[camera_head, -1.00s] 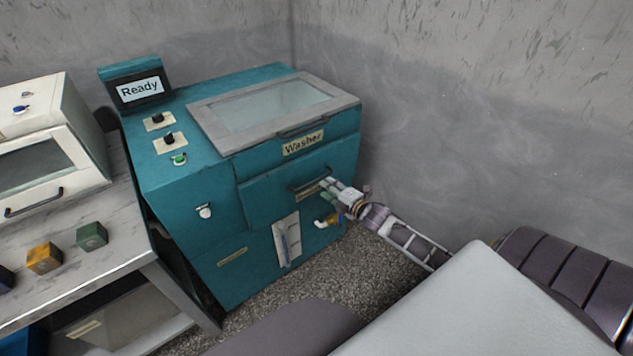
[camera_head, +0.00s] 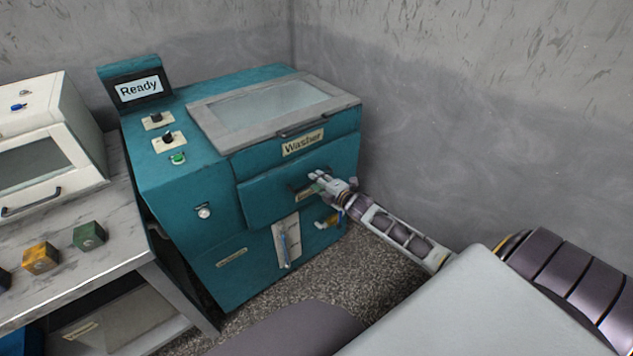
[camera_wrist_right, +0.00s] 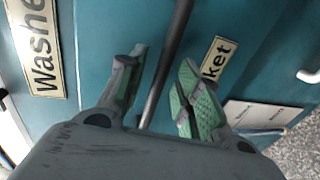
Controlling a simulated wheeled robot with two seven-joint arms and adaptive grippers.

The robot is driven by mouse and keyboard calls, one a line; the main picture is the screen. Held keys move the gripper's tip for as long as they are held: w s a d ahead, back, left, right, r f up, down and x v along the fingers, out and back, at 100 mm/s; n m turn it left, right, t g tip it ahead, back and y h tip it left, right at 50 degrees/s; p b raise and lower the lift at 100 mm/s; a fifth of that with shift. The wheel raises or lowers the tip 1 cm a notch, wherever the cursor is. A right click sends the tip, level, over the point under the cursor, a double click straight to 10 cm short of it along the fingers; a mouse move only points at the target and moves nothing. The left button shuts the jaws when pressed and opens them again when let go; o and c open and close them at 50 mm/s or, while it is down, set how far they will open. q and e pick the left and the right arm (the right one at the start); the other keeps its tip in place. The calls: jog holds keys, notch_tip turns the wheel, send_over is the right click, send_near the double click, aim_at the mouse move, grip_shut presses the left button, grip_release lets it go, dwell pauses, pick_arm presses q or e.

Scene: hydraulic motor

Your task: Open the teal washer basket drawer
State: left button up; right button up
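The teal washer (camera_head: 180,205) stands against the wall, with its basket drawer (camera_head: 262,200) in the front below the "Washer" label. The drawer front looks closed, or nearly so. Its dark bar handle (camera_head: 295,190) is partly hidden by my right gripper (camera_head: 317,178). In the right wrist view, my right gripper (camera_wrist_right: 160,90) is open, and the handle bar (camera_wrist_right: 165,62) runs between its two green-padded fingers. A gap shows on both sides of the bar. The basket label (camera_wrist_right: 217,60) lies beside the right finger. My left gripper is not in view.
A grey-framed glass lid (camera_head: 265,105) tops the washer. A yellow valve (camera_head: 330,221) and a white gauge panel (camera_head: 286,242) sit below the drawer. A bench (camera_head: 120,235) with several coloured blocks stands at the left. Gravelly floor (camera_head: 350,270) lies in front.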

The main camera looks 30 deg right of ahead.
jog(key=shift+w+f, duration=0.15)
jog(key=shift+w, duration=0.45)
jog(key=shift+c, duration=0.4)
grip_shut()
